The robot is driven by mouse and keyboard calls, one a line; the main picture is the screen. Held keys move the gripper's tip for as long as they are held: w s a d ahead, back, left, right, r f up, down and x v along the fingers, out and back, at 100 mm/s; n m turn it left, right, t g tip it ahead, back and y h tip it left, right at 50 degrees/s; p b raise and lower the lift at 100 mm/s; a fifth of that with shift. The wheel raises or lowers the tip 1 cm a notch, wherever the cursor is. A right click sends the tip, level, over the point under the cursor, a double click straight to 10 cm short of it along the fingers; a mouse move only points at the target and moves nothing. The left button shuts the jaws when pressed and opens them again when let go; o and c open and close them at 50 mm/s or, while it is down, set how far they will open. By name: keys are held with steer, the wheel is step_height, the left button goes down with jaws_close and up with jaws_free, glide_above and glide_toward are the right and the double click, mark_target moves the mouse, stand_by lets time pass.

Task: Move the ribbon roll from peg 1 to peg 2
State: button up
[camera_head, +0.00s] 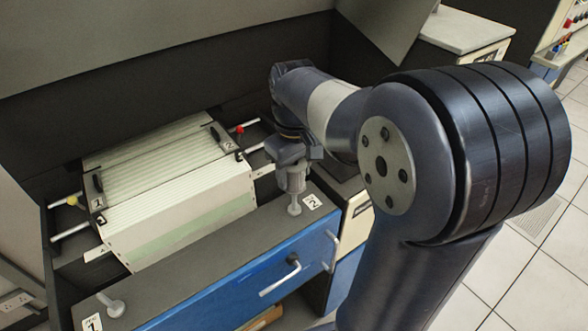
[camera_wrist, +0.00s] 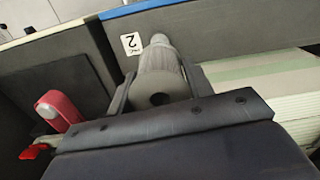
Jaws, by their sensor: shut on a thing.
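The ribbon roll (camera_head: 291,180) is a light grey cylinder at the "2" end of the ledge. In the wrist view the roll (camera_wrist: 158,74) sits between the two fingers of my gripper (camera_wrist: 161,70), which is shut on it; my gripper (camera_head: 292,168) also shows in the head view. The dark hole in the roll's end faces the wrist camera. Peg 2 (camera_head: 294,209) shows its round base just below the roll, in line with it; this end also shows in the wrist view (camera_wrist: 160,41). I cannot tell whether the roll is around the peg. Peg 1 (camera_head: 112,305) is bare at the lower left.
A "2" label (camera_head: 312,202) lies beside peg 2 and a "1" label (camera_head: 93,323) beside peg 1. White card stacks (camera_head: 180,215) fill the bay behind the ledge. A red-tipped rod (camera_head: 240,129) is near my gripper. A blue drawer front (camera_head: 250,285) is below the ledge.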

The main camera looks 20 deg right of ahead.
mark_target(294, 208)
steer(key=shift+f+b, duration=2.7)
steer(key=shift+f, duration=1.4)
stand_by(1.6)
steer(key=o, duration=1.1)
step_height(294, 208, up, 11)
steer(key=shift+f, duration=0.1)
steer(key=shift+f, duration=0.1)
step_height(294, 208, down, 11)
steer(key=shift+r, duration=0.1)
steer(key=shift+r+p, duration=0.3)
steer(key=shift+r, duration=0.2)
